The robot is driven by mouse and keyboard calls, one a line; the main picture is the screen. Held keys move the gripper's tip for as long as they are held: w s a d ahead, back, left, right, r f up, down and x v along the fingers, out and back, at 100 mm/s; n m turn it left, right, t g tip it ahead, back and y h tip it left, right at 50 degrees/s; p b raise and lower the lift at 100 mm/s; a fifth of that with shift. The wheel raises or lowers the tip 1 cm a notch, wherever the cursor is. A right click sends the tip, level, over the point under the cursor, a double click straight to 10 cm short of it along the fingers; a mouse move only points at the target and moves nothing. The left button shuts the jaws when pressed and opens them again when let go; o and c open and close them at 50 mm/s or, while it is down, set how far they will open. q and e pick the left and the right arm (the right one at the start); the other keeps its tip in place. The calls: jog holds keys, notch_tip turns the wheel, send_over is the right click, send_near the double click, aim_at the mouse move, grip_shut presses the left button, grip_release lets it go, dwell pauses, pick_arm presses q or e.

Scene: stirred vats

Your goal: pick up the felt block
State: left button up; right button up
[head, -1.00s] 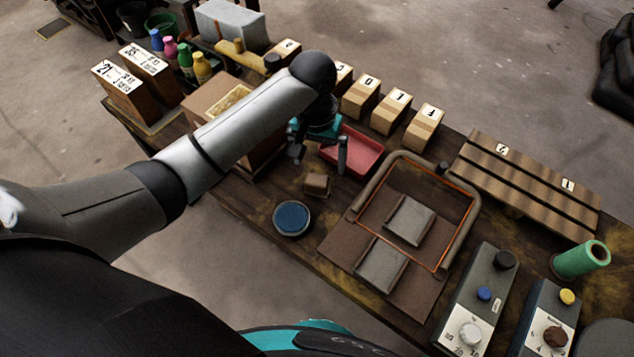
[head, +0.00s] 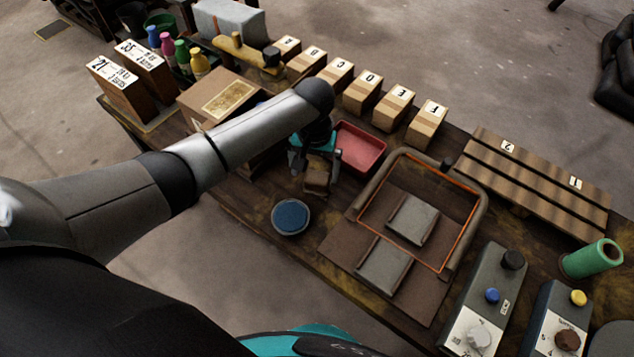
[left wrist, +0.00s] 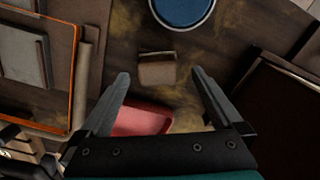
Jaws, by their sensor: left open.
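The felt block, a small brown block (head: 316,183), lies on the dark wooden bench between the blue round dish (head: 291,217) and the red tray (head: 361,148). My left gripper (head: 316,171) is over it, pointing down, with one finger to each side in the head view. In the left wrist view the block (left wrist: 157,74) shows between the spread fingertips, and the fingers appear apart from it. The left gripper is open and empty; its height above the bench is hard to tell. My right gripper is not in view.
A padded frame (head: 478,213) with two grey pads stands to the right. Lettered wooden blocks (head: 362,93) line the back edge. A brown box (head: 215,92) is behind my left arm. Control boxes (head: 484,300) and a green cylinder (head: 592,259) are at the right.

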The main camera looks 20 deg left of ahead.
aim_at(316, 179)
pick_arm(q)
jog(key=f+b, duration=0.1)
jog(key=f, duration=0.3)
jog(key=shift+w+d+f+b, duration=0.15)
jog(key=shift+w+f+b, duration=0.05)
jog(key=shift+f+b, duration=0.2)
jog(key=c, duration=1.5)
notch_tip(316, 179, up, 20)
jog(key=p, duration=0.6)
jog(key=o, duration=1)
jog(key=shift+c, duration=0.2)
jog(key=c, duration=0.6)
